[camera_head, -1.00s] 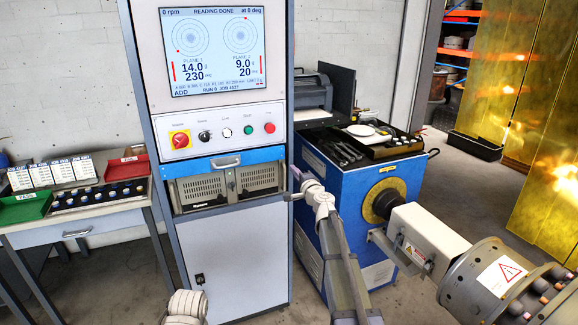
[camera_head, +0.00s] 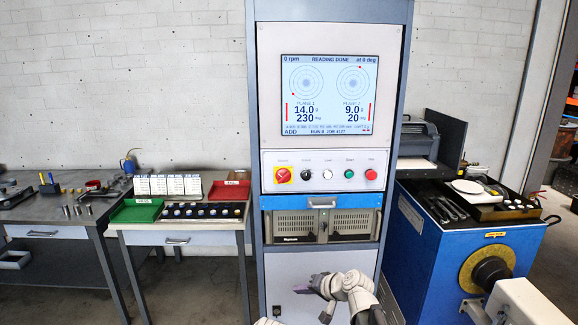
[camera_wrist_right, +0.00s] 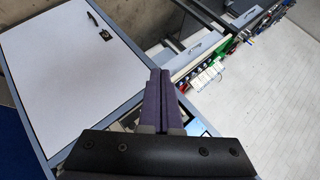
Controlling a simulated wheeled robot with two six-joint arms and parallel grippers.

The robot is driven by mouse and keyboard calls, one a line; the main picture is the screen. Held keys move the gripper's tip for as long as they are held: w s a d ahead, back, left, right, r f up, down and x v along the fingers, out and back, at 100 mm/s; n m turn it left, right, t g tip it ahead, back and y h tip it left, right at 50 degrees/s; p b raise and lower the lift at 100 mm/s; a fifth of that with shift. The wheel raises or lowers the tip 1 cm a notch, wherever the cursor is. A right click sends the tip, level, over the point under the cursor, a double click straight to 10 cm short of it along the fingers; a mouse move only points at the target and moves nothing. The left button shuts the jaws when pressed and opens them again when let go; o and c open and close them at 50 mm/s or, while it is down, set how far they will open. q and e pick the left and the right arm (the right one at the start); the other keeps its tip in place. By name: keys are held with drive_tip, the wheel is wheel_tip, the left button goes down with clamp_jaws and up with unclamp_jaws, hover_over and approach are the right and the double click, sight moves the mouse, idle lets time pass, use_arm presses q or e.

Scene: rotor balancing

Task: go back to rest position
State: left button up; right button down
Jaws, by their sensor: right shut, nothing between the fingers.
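My right gripper (camera_head: 304,288) is low in front of the white lower door of the instrument cabinet (camera_head: 300,300). My pale right arm comes in behind it from the bottom of the head view. In the right wrist view its two purple fingers (camera_wrist_right: 160,88) are together with nothing between them. That view shows the white door (camera_wrist_right: 75,60) beyond the fingers. Whether the gripper touches the door cannot be told from these views; it seems apart. My left gripper is not in view.
The cabinet's screen (camera_head: 323,95) reads 0 rpm, reading done. A small table with a green tray (camera_head: 137,211) and a red tray (camera_head: 229,190) stands left of it. A grey workbench (camera_head: 60,208) is further left. The blue machine (camera_head: 425,255) stands right.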

drive_tip(key=s+a+f+n+g+h, duration=0.25)
drive_tip(key=s+f+g, duration=0.2)
drive_tip(key=s, duration=0.75)
use_arm(q)
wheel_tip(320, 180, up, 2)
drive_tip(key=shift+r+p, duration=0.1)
drive_tip(key=shift+p, duration=0.8)
use_arm(e)
drive_tip(key=s+d+f+n+g+h, duration=0.1)
drive_tip(key=s+d+n+h, duration=0.1)
drive_tip(key=s, duration=0.5)
drive_tip(key=s+d+f+n+g+h, duration=0.1)
drive_tip(key=s+d+n+g+h, duration=0.1)
drive_tip(key=s+h, duration=0.2)
drive_tip(key=s, duration=0.3)
drive_tip(key=shift+s+d, duration=0.25)
drive_tip(key=shift+d, duration=0.1)
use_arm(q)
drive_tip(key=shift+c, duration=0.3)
